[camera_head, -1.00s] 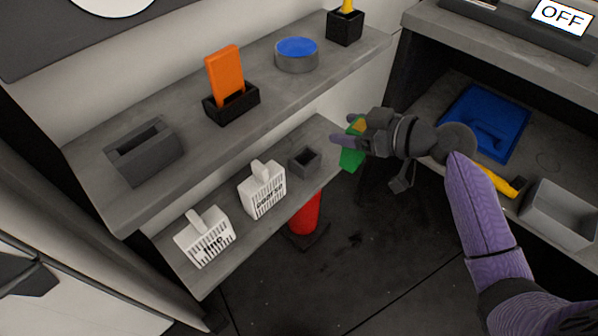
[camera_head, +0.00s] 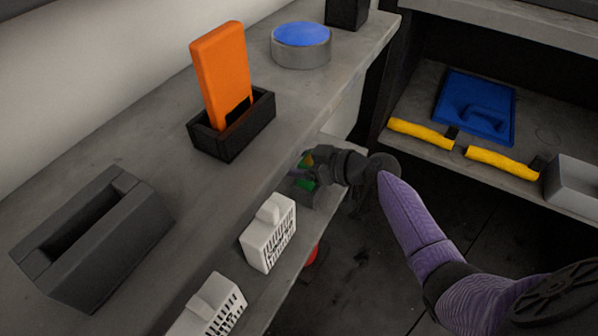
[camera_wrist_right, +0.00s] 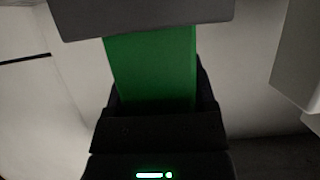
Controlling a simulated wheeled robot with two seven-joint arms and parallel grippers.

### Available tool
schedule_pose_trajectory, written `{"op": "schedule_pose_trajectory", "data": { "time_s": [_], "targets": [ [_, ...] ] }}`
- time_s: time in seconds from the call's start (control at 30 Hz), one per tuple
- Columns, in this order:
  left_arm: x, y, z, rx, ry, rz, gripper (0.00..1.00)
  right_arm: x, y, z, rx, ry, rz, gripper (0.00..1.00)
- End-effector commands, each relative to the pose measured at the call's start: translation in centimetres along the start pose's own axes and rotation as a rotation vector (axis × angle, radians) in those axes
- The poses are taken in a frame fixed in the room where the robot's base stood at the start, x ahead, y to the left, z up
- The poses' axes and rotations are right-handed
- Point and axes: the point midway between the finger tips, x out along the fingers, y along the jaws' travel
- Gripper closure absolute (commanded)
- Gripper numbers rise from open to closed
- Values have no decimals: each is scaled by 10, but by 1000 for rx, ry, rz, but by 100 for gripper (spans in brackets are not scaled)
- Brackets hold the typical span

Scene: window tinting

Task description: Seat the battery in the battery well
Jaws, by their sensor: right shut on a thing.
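The green battery (camera_head: 306,183) is held in my right gripper (camera_head: 309,172), which is shut on it at the far end of the lower shelf. In the right wrist view the battery (camera_wrist_right: 152,65) stands between the dark gripper parts, and a grey block (camera_wrist_right: 145,14) covers its top end. A small grey open box, likely the battery well (camera_head: 322,197), is on the lower shelf right by the battery. The arm and battery partly hide it, so I cannot tell whether the battery is in it or just above. My left gripper is not in view.
White slatted boxes (camera_head: 270,235) stand nearer on the lower shelf. The upper shelf (camera_head: 165,140) overhangs it, with a slotted grey block (camera_head: 95,240), an orange device (camera_head: 222,65) in a black holder and a blue-topped round tin (camera_head: 301,45). Yellow-handled tools (camera_head: 500,163) lie at right.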

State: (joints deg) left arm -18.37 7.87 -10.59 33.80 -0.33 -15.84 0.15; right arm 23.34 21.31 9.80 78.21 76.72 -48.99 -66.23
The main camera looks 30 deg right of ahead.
Motion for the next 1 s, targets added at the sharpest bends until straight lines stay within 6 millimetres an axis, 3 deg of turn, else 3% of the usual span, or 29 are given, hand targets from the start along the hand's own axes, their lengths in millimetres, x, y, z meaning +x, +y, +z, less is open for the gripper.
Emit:
{"op": "schedule_pose_trajectory", "data": {
  "time_s": [0.03, 0.4, 0.43, 0.53, 0.87, 1.0],
  "targets": [
    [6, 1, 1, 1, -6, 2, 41, 4, 0, 8, 2, -1, 0, 100],
    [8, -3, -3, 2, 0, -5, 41, 4, 0, 10, -1, 1, 1, 100],
    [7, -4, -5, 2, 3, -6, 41, 4, 0, 9, -1, 1, 1, 24],
    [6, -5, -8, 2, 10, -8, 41, 3, 0, 8, -1, 1, 1, 3],
    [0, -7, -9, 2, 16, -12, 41, 0, 0, 2, -1, 2, 1, 0],
    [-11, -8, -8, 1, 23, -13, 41, -28, 0, 1, -2, 1, 3, 0]
  ]
}}
